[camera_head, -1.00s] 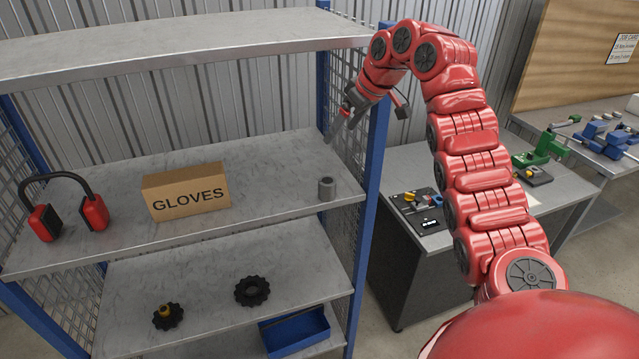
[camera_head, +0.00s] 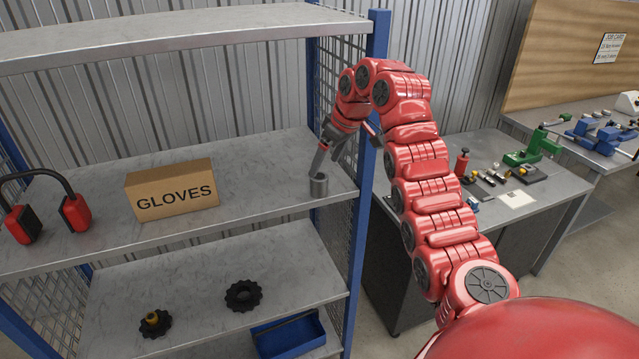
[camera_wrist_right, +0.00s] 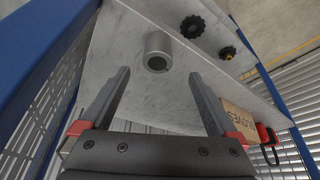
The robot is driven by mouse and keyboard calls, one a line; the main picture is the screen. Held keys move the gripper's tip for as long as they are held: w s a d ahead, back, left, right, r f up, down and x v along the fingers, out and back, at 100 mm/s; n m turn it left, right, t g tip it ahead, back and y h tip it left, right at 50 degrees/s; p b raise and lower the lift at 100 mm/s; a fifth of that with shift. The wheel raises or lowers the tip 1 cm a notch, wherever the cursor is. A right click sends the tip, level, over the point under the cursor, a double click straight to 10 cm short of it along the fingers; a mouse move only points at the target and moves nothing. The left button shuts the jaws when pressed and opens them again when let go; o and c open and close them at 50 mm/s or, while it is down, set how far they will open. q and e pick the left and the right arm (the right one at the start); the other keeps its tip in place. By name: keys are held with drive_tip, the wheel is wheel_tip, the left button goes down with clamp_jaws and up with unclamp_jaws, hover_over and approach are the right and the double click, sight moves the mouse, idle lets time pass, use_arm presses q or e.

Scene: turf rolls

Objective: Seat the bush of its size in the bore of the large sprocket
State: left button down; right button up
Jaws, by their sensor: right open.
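A grey hollow bush (camera_head: 319,188) stands upright on the middle shelf, near its right end. In the right wrist view the bush (camera_wrist_right: 157,53) shows its open bore, just beyond the fingertips. My right gripper (camera_head: 326,163) is open and empty, pointing down close above the bush; whether a finger touches it I cannot tell. A large black sprocket (camera_head: 243,307) lies flat on the lower shelf, its bore empty. A smaller black sprocket (camera_head: 154,335) with a yellow bush (camera_head: 152,317) in its middle lies left of it. My left gripper is not in view.
A gloves box (camera_head: 172,190) and red ear defenders (camera_head: 76,212) stand on the middle shelf. A blue post (camera_head: 363,180) and mesh side lie close right of my gripper. A blue tray (camera_head: 290,340) sits low below the sprockets. A workbench (camera_head: 560,185) with tools stands right.

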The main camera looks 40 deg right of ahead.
sight(319, 176)
drive_tip(key=shift+w+a+f+p, duration=0.1)
drive_tip(key=shift+w+f+p, duration=0.2)
drive_tip(key=p+x, duration=0.3)
drive_tip(key=shift+w+f, duration=0.1)
drive_tip(key=shift+f, duration=0.3)
drive_tip(key=shift+w+f, duration=0.2)
drive_tip(key=shift+f, duration=0.25)
clamp_jaws()
